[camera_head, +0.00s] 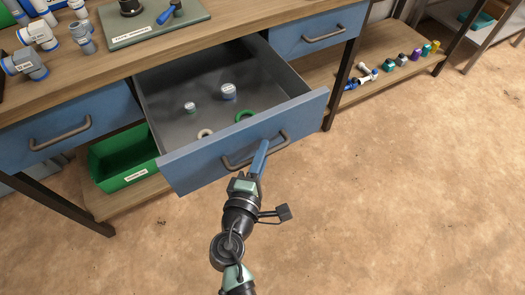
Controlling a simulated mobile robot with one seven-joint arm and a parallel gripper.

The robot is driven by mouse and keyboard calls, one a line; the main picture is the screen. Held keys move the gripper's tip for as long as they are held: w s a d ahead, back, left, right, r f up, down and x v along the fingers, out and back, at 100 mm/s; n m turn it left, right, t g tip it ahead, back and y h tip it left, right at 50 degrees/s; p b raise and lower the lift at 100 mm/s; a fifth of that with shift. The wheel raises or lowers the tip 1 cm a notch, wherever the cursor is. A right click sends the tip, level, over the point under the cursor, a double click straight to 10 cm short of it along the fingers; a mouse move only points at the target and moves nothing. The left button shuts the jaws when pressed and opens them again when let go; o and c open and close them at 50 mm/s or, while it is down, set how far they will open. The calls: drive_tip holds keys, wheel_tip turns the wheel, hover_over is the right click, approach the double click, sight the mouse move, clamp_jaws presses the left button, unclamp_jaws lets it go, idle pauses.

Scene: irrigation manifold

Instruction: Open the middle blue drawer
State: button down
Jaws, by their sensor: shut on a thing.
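The middle blue drawer (195,169) is pulled well out from under the wooden workbench, its grey inside showing. It holds two small grey-white fittings (229,91), a green ring (245,115) and a cream ring (205,133). Its dark bar handle (233,165) runs across the front panel. My gripper (264,148) is at the right part of this handle and shut on it; the blue finger hides part of the bar.
The left drawer (85,125) and right drawer (312,27) are closed. A green bin (127,178) sits on the lower shelf at left. Fittings and a tray (145,27) are on the benchtop (237,18). The floor (390,190) in front is clear.

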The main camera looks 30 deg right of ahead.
drive_tip(key=c, duration=0.8)
unclamp_jaws()
drive_tip(key=shift+c, duration=0.2)
drive_tip(key=v, duration=1.3)
drive_tip(key=shift+p, duration=0.3)
